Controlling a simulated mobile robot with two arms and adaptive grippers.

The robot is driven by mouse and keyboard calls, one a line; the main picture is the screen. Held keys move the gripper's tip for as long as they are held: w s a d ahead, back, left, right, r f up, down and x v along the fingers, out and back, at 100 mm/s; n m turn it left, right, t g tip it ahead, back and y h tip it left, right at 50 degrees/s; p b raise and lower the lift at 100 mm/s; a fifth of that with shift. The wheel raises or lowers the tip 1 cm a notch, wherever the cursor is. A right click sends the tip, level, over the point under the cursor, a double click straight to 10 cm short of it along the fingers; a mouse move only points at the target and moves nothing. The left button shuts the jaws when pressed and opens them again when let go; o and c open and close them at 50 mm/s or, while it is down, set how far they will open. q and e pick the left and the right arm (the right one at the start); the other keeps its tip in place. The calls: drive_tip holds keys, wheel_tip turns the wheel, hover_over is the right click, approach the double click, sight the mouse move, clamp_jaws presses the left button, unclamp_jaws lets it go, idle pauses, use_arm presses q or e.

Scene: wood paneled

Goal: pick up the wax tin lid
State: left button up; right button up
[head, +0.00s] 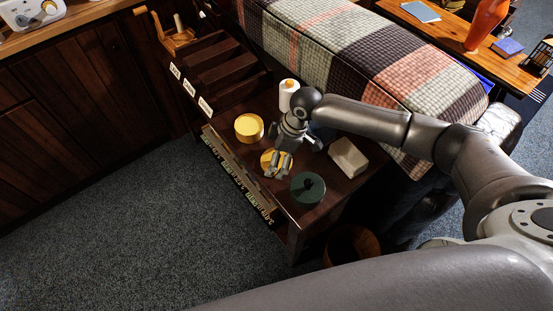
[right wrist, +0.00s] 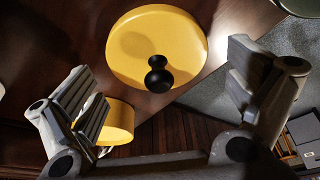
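The wax tin lid (right wrist: 132,52) is a yellow disc with a black knob, lying on the dark wooden table. In the head view the lid (head: 265,157) is partly hidden by my right gripper. My right gripper (head: 277,168) is above it, pointing down. In the right wrist view the fingers of my right gripper (right wrist: 162,58) are spread wide and empty, and the knob shows between them. The yellow tin (head: 249,127) stands left of the lid and also shows beside the left finger in the right wrist view (right wrist: 120,122). My left gripper is out of view.
A dark green round lidded thing (head: 307,188) stands close to the right of the gripper. A pale block (head: 348,157) lies farther right. A white bottle (head: 288,95) stands behind, and a dark slotted rack (head: 222,68) at back left. A checked blanket (head: 340,45) lies beyond.

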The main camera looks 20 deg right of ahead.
drive_tip(key=c, duration=0.9)
drive_tip(key=shift+s, duration=0.1)
drive_tip(key=shift+c, duration=0.4)
drive_tip(key=shift+c, duration=0.4)
